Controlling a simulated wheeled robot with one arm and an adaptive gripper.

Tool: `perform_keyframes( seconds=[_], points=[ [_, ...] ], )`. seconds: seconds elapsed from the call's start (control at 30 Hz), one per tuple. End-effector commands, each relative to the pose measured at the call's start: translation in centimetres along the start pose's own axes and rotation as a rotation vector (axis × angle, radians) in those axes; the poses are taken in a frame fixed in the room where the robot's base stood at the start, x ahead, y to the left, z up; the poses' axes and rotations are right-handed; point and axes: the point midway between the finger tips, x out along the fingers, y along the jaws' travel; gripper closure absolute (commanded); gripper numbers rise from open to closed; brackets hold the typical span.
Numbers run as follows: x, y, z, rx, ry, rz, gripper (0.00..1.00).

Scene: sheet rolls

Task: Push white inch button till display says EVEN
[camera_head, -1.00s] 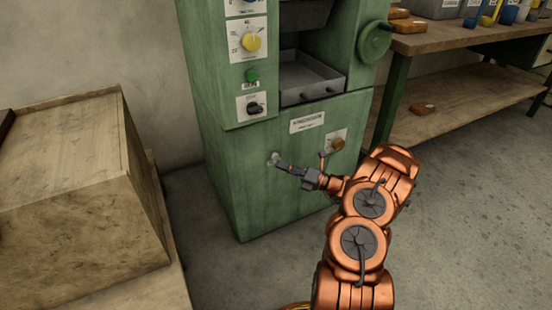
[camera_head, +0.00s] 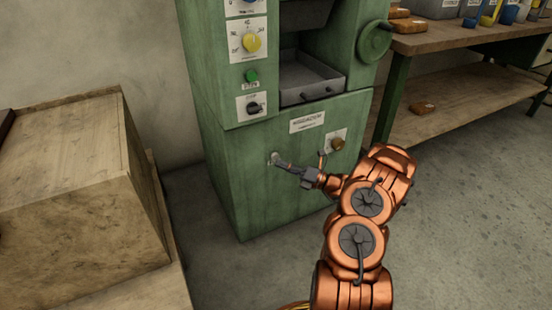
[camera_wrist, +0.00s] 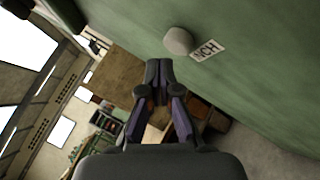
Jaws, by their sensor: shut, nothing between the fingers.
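The white inch button (camera_wrist: 178,41) sticks out of the green machine panel in the wrist view, beside a label reading "NCH" (camera_wrist: 207,49), its first letter hidden. In the head view the button (camera_head: 274,157) is a small pale knob low on the front of the green machine (camera_head: 245,190). My gripper (camera_wrist: 158,65) is shut and empty, with its fingertips just short of the button in the picture. In the head view my gripper (camera_head: 283,164) is at the button; I cannot tell if it touches. No display reading EVEN can be made out.
A brown knob (camera_head: 338,143) on a white plate sits right of the button. Above are a black switch (camera_head: 254,107), a green button (camera_head: 251,76) and a yellow dial (camera_head: 252,43). A wooden crate (camera_head: 70,200) stands left, a workbench (camera_head: 450,38) right.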

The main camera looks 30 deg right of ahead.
Motion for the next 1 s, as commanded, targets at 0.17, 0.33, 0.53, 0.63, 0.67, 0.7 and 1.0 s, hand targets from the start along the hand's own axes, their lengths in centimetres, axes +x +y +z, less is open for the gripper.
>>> perform_keyframes(
  seconds=[0.17, 0.33, 0.53, 0.63, 0.67, 0.7, 1.0],
  points=[
    [0.0, 0.0, 0.0, 0.0, 0.0, 0.0, 1.0],
    [0.0, 0.0, 0.0, 0.0, 0.0, 0.0, 1.0],
    [0.02, 0.0, 0.01, 0.0, 0.0, 0.0, 1.0],
    [0.15, -0.02, 0.09, 0.0, 0.001, 0.0, 1.0],
    [0.21, -0.05, 0.14, 0.0, 0.001, 0.0, 1.0],
    [0.29, -0.09, 0.21, 0.0, 0.001, 0.0, 1.0],
    [0.63, -0.42, 0.44, 0.0, 0.001, 0.0, 1.0]
  ],
)
